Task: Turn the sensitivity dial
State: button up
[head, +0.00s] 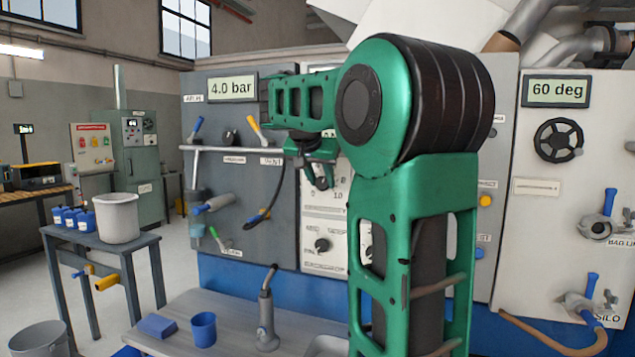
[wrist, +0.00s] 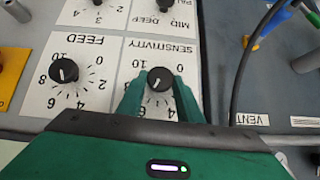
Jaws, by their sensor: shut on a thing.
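The sensitivity dial (wrist: 159,77) is a round black knob on a white plate with an upside-down SENSITIVITY label in the wrist view. My gripper (wrist: 161,83) has one green finger on each side of the knob and is shut on it. The dial's pale mark faces the lower left in that view. Part of the number ring is hidden behind the fingers. In the head view my gripper (head: 312,160) is at the white panel section, and my arm hides much of that area.
The feed dial (wrist: 63,72) sits close beside the left finger. A black hose (wrist: 238,70) hangs to the right, near the VENT label. A rail (head: 240,149) crosses the panel. A bench with a blue cup (head: 203,329) stands below.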

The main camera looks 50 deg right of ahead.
jog(key=o, duration=1)
jog(key=shift+w+a, duration=0.15)
jog(key=shift+w, duration=0.1)
jog(key=shift+s, duration=0.1)
jog(key=shift+r, duration=0.1)
jog(key=v, duration=1)
jog(key=shift+a+r, duration=0.2)
jog(key=shift+a, duration=0.05)
